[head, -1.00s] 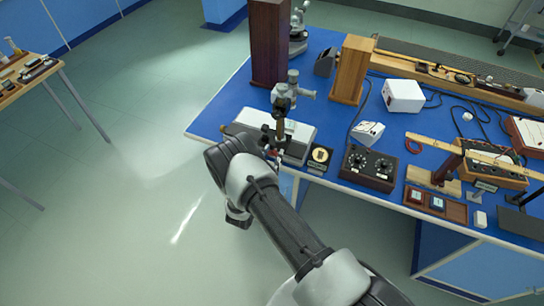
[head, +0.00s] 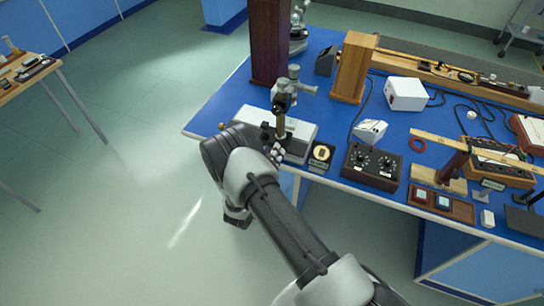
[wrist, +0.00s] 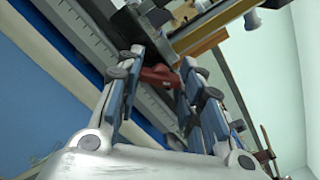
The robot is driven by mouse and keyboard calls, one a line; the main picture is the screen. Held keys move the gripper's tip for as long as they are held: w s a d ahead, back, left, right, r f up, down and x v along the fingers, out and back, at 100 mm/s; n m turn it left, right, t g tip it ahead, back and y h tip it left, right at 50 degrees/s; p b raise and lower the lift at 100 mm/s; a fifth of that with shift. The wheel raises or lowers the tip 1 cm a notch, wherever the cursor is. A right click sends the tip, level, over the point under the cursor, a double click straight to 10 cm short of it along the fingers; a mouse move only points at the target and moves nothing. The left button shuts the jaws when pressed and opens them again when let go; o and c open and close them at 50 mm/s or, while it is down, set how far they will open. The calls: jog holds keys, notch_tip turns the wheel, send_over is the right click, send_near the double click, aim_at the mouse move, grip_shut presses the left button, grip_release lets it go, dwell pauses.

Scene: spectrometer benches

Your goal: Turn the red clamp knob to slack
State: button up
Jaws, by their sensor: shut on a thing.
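The red clamp knob (wrist: 160,76) shows in the wrist view, between the tips of my gripper (wrist: 162,78). The two blue-and-grey fingers stand on either side of it, and the gripper is shut on it. The knob sits on a dark clamp at the side of a grey instrument base. The knob itself is hidden there by the gripper and wrist. How far the knob is turned cannot be told.
The instrument stands on a blue bench (head: 232,98) near its front left edge. A small dark plaque (head: 321,155) and a black two-dial box (head: 371,167) stand to its right. A tall dark wooden block (head: 268,45) rises behind. Open floor lies left.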

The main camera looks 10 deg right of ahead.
jog(key=shift+n+b, duration=0.8)
jog(key=shift+n, duration=4)
jog(key=o, duration=1.1)
jog(key=shift+c, duration=0.2)
jog(key=v, duration=1.2)
